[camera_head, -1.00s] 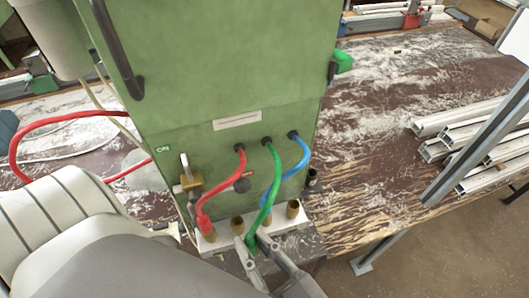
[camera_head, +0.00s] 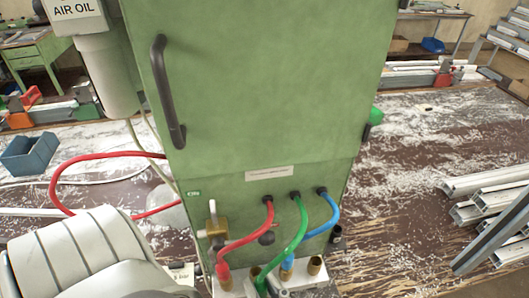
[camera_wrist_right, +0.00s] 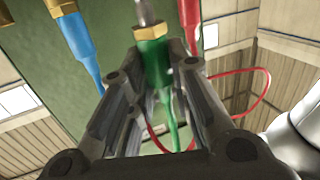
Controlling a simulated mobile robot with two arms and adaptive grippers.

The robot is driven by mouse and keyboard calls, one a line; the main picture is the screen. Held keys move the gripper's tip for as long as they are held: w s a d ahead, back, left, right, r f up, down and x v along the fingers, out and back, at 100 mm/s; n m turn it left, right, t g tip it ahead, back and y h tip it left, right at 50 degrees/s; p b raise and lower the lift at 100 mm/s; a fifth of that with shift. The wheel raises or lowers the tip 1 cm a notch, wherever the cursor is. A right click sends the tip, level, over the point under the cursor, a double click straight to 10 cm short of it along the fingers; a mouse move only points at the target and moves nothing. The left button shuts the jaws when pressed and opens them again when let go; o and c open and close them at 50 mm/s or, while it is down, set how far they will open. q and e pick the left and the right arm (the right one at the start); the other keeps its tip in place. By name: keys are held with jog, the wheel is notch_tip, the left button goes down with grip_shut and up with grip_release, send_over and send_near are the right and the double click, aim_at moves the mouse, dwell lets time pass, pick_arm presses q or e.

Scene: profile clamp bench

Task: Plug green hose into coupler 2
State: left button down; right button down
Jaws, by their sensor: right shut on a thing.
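The green hose (camera_head: 297,236) curves down from the cabinet front to its plug. My right gripper (camera_head: 270,286) is shut on the green hose's plug at the bottom edge of the head view. The right wrist view shows the green plug (camera_wrist_right: 153,62) between the fingers, with a brass nut and a bare silver tip. In the head view, the plug is in front of the brass coupler (camera_head: 255,271) between the red and blue hose ends; its exact distance is unclear. My left gripper is not in view.
The red hose (camera_head: 243,242) and blue hose (camera_head: 318,231) run down to couplers on either side. An uncovered brass coupler (camera_head: 315,266) stands at the right end. The green cabinet (camera_head: 260,90) rises close behind. White profiles (camera_head: 490,182) lie at the right.

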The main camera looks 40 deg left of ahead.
jog(key=shift+w+a+r, duration=0.4)
jog(key=shift+w+a, duration=0.15)
jog(key=shift+a, duration=0.2)
jog(key=shift+w+a+r, duration=0.4)
jog(key=shift+w+a, duration=0.2)
jog(key=shift+a, duration=0.2)
jog(key=shift+w+a+r, duration=0.4)
jog(key=shift+w+a, duration=0.15)
jog(key=shift+a, duration=0.2)
jog(key=shift+w+d+f, duration=0.1)
jog(key=shift+f, duration=0.5)
jog(key=shift+f+b, duration=0.3)
jog(key=shift+f, duration=1.45)
dwell(3.4)
